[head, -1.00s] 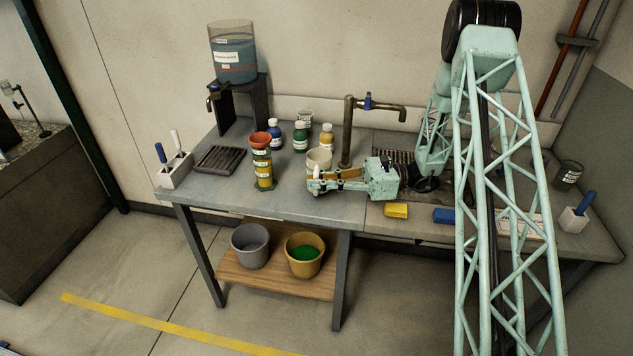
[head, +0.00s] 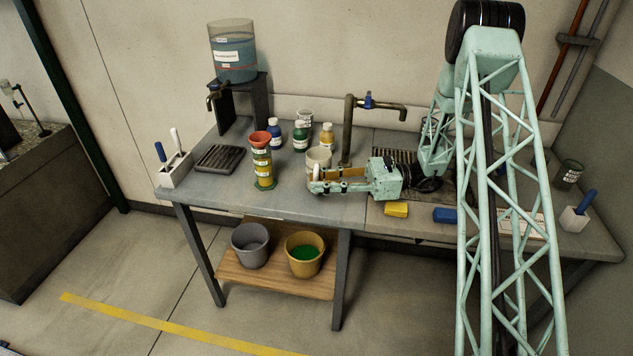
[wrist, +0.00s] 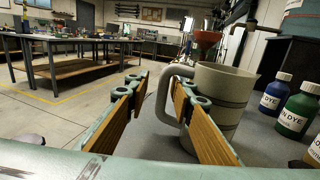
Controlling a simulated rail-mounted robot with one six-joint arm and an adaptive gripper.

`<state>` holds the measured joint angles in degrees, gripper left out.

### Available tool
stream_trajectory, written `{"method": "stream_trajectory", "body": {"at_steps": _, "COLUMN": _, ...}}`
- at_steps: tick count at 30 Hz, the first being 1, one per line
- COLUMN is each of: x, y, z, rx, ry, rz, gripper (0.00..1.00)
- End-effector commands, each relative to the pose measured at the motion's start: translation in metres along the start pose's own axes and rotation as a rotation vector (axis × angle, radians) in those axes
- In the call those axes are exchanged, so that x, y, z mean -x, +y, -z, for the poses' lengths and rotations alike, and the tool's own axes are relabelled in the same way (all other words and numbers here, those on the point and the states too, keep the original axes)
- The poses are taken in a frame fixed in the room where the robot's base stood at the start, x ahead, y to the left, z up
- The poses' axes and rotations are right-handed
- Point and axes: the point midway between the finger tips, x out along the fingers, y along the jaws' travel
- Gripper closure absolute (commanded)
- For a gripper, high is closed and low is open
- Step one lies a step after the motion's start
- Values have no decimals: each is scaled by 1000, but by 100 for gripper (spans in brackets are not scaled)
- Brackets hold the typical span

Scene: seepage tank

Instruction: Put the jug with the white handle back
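The pale beige jug (head: 318,156) stands upright on the bench, left of the tap. Its handle (head: 317,172) looks white in the head view and faces the front. In the wrist view the jug (wrist: 222,88) is close, with its looped handle (wrist: 165,92) towards me. My gripper (head: 316,181) is level and low over the bench, its fingers pointing left. In the wrist view my gripper (wrist: 160,93) has its brown-padded fingers apart. The handle shows between them, with a gap on the left finger's side; the right finger hides part of it. Contact cannot be told.
Dye bottles (head: 301,137) stand behind the jug, and a coloured column with a red funnel (head: 261,160) stands left. The tap (head: 350,130) rises behind. A yellow block (head: 396,210) and a blue block (head: 446,215) lie at the front edge. A dark jug (head: 568,175) stands far right.

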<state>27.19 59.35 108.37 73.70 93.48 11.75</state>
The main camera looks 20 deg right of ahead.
Motion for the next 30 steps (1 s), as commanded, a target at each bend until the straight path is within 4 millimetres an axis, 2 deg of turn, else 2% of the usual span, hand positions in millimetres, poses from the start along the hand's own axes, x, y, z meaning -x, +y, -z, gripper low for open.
{"method": "stream_trajectory", "body": {"at_steps": 21, "x": 96, "y": -1, "z": -2, "rx": 1, "ry": -1, "rz": 3, "gripper": 78}}
{"method": "stream_trajectory", "body": {"at_steps": 30, "x": 124, "y": -1, "z": -2, "rx": 0, "ry": 0, "rz": 2, "gripper": 78}}
